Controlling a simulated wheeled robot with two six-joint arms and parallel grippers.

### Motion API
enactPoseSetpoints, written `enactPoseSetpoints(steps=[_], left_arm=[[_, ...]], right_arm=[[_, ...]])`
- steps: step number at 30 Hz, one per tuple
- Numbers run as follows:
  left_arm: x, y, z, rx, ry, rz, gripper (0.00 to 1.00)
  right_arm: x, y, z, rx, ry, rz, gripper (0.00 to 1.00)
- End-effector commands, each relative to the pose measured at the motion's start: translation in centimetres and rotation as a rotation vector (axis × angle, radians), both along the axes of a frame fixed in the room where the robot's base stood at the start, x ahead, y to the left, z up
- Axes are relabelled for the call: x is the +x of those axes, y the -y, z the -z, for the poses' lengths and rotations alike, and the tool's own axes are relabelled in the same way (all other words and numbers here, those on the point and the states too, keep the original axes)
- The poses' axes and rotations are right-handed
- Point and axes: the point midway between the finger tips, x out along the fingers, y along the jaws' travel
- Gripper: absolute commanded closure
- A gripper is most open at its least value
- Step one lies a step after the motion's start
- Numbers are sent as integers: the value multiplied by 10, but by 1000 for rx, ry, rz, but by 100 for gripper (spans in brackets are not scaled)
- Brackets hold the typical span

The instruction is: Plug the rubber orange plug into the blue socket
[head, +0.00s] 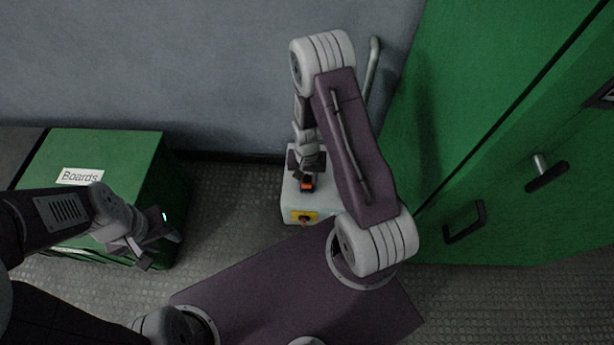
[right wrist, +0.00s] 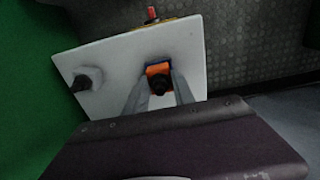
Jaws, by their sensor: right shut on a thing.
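The orange plug (right wrist: 158,70) is between the two fingers of my right gripper (right wrist: 158,100) in the right wrist view, with a dark round end facing the camera. My right gripper is shut on it. The blue socket (right wrist: 157,60) shows as a thin blue edge around the plug's far side, on the white box top; the plug covers the rest. The plug is lined up over the socket, but I cannot tell how deep it sits. In the head view the plug (head: 307,184) is under my right gripper (head: 307,178). My left gripper (head: 162,252) is open and empty beside the green box.
The white box (head: 291,205) stands on the floor and bears a yellow plate with a red knob (head: 304,217). A grey fitting with a dark end (right wrist: 86,80) is on its top. A green "Boards" box (head: 110,150) stands left; green cabinet doors (head: 480,110) are right.

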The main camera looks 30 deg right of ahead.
Motion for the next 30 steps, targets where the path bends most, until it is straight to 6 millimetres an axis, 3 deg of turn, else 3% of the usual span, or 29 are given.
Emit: enactPoseSetpoints(steps=[29,30], left_arm=[[0,0,7,0,0,0,64],[0,0,6,0,0,0,64]], right_arm=[[0,0,13,-1,1,0,100],[0,0,12,-1,1,0,61]])
